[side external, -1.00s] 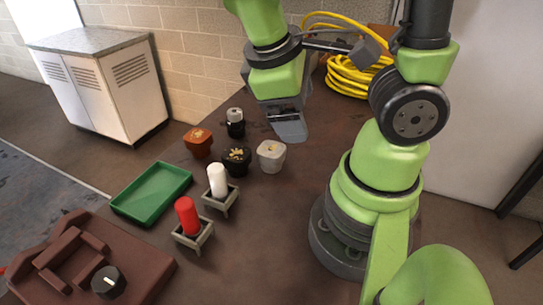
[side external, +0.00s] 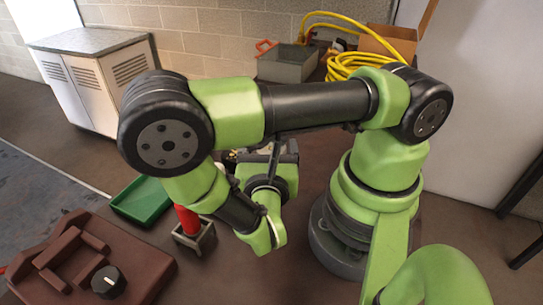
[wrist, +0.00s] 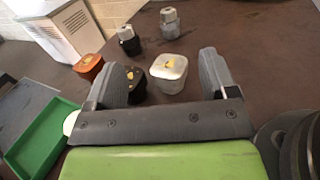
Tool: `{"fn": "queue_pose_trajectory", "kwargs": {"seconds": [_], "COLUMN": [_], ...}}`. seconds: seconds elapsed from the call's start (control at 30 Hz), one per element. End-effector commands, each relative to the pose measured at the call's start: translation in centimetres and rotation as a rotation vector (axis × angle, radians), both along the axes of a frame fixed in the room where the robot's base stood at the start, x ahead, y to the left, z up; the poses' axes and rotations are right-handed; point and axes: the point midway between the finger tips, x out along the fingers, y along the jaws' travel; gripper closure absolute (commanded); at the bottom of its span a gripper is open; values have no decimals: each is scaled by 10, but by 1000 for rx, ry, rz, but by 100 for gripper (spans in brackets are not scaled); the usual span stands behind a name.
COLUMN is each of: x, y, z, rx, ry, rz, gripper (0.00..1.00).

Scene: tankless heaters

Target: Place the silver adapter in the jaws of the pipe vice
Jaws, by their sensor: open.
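Two silvery pieces show in the wrist view: a squat one with a yellow mark on top (wrist: 168,72) and a smaller grey one with a pale top (wrist: 169,23) further back. I cannot tell which is the silver adapter. My gripper (wrist: 163,62) is open and empty; its fingers frame the squat silver piece in the picture, with no contact visible. In the side view my arm hides both pieces and most of the gripper. A brown block with raised jaw-like parts, probably the pipe vice (side external: 72,262), stands at front left with a black knob (side external: 108,282).
In the wrist view an orange piece (wrist: 89,67), a black piece (wrist: 137,88) and a black-and-white piece (wrist: 128,40) stand close by. A green tray (side external: 142,202) and a red cylinder (side external: 187,220) on a stand lie between them and the brown block. Yellow hose (side external: 355,70) is at the back.

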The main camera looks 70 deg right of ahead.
Motion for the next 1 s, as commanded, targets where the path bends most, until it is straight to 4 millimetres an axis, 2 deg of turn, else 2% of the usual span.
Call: {"fn": "queue_pose_trajectory", "kwargs": {"seconds": [0.3, 0.4, 0.77, 1.0], "x": [-1, 0, 9, 20], "y": [-1, -3, -25, -53], "z": [-60, -74, -71, -71], "rx": [1, 0, 1, 2], "ry": [0, 0, 0, 0], "rz": [-3, -7, -10, -12], "gripper": [21, 21, 21, 21]}}
